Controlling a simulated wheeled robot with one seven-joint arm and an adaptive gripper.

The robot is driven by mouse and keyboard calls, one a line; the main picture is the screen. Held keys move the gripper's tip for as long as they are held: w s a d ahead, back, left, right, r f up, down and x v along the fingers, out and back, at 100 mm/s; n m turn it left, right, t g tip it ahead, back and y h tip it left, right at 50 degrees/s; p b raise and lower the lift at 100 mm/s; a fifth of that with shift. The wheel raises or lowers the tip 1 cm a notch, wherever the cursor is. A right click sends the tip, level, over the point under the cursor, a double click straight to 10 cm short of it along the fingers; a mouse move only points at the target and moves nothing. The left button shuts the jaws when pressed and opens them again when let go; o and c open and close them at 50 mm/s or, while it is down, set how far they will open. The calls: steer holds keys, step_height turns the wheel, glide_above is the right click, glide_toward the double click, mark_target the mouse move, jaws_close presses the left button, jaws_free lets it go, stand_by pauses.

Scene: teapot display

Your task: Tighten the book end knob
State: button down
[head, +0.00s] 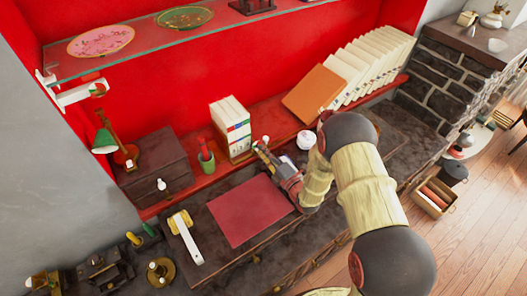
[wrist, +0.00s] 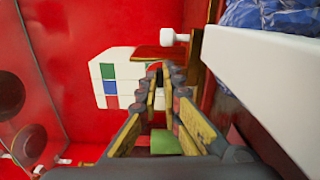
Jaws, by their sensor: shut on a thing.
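The book end (wrist: 150,52) is a small red-brown piece against the white books in the wrist view. A white round knob (wrist: 180,37) sticks out at its right end. My gripper (wrist: 166,76) reaches towards them, its fingertips overlapping the lower edge of the book end in the picture. The fingers are closed in on something at their tips, too hidden to make out; the white knob shows beyond them, not between them. In the head view, my gripper (head: 260,146) is just right of the white books (head: 231,128), which stand upright on the red shelf.
A leaning orange book (head: 314,94) and several white books are to the right, with a white jar (head: 306,139) near my wrist. A red mat (head: 250,211) lies in front. A glass shelf (head: 155,57) hangs above.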

steer(key=shift+s+f, duration=0.1)
steer(key=shift+f, duration=0.05)
steer(key=c, duration=2)
jaws_free()
steer(key=v, duration=1.2)
